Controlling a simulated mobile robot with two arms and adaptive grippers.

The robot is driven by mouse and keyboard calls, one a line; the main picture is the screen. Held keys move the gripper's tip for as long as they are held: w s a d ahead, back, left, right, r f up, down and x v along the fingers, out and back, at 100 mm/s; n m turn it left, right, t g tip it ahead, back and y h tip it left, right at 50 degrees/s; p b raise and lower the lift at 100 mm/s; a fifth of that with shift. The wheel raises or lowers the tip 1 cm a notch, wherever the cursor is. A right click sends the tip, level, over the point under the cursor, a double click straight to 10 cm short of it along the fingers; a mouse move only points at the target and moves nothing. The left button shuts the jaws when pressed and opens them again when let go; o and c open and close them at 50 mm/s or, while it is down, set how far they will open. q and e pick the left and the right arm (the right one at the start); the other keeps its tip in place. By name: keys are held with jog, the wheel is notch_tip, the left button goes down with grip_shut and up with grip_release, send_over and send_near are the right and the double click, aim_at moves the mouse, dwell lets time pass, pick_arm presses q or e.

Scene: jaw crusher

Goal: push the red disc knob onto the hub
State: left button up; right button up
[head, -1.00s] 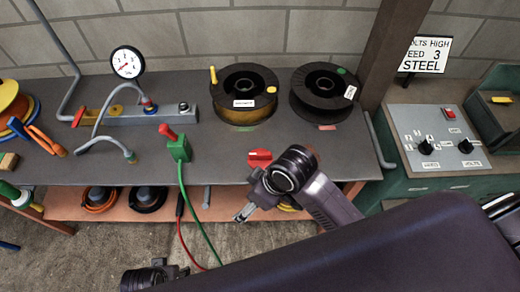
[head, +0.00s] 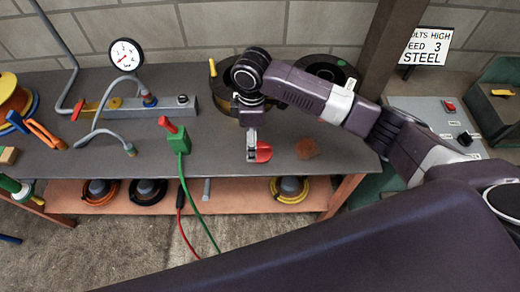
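The red disc knob (head: 264,153) is on the grey table near its front edge, partly hidden behind my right gripper (head: 251,157). My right gripper points down, with its fingertips at the left side of the red knob. I cannot tell whether the fingers touch or grip it. A short stub with a dark top (head: 183,99) stands at the right end of the grey block (head: 165,107); it may be the hub, but I cannot tell for sure. My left gripper is out of view.
A pressure gauge (head: 125,54) and curved pipe stand at the left. A green switch box with a red lever (head: 178,140) stands left of my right gripper. Dark spools (head: 228,118) are behind my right arm. A brownish piece (head: 307,148) lies right of the knob.

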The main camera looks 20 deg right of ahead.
aim_at(258, 146)
jog(key=shift+w+d+r, duration=0.55)
jog(key=shift+w+d, duration=0.1)
jog(key=shift+d, duration=0.2)
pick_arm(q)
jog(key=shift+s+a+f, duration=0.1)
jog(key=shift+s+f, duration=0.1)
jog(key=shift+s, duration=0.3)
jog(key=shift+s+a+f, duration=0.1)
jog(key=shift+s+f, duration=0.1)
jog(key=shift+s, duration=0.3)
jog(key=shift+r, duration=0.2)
pick_arm(e)
jog(key=shift+f, duration=1.3)
jog(key=f, duration=0.1)
jog(key=f+p, duration=0.1)
jog(key=f, duration=0.1)
jog(key=f+p, duration=0.1)
jog(key=shift+s+d+f, duration=0.25)
jog(key=shift+s+f, duration=0.1)
jog(key=shift+f, duration=0.25)
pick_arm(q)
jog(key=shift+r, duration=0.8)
